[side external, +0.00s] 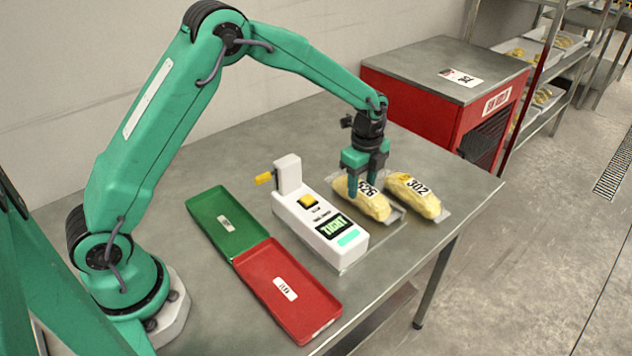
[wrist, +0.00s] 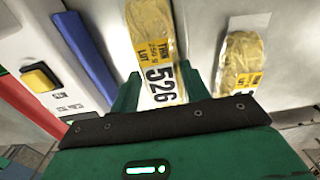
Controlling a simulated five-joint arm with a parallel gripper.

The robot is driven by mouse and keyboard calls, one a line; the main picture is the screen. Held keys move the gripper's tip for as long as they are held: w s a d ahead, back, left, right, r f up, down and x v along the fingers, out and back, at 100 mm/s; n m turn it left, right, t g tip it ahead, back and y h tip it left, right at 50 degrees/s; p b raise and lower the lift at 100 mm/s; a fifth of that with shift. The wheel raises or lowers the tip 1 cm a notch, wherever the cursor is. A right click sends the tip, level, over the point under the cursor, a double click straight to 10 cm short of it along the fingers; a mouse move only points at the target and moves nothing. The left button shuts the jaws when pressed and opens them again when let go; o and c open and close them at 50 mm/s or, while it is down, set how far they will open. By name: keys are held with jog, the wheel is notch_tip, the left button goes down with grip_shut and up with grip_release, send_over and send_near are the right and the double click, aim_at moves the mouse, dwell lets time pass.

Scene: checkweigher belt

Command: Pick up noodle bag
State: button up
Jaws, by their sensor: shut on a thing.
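Two yellow noodle bags with printed labels are beside the white weighing unit. The bag marked 526 (side external: 374,206) is the nearer one to the unit; it also shows in the wrist view (wrist: 150,28). My gripper (side external: 364,188) comes down over it from above and is shut on it, one finger on each side. In the wrist view the bag sits between the green fingers (wrist: 157,88). The finger tips are partly hidden, and I cannot tell whether the bag touches the surface below. The bag marked 302 (side external: 418,198) lies just to its right, apart from my gripper.
The white weighing unit (side external: 318,226) with a yellow button and green display stands left of the bags. A green tray (side external: 208,207) and a red tray (side external: 268,262) lie further left. A red cabinet (side external: 425,105) stands behind. The table's right end is clear.

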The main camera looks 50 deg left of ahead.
aim_at(362, 186)
jog(key=shift+r, duration=0.1)
jog(key=shift+r, duration=0.35)
notch_tip(362, 186, up, 3)
jog(key=shift+r, duration=0.1)
jog(key=s+d+r, duration=0.7)
jog(key=d, duration=0.2)
jog(key=shift+d, duration=0.2)
jog(key=shift+r, duration=0.1)
dwell(0.3)
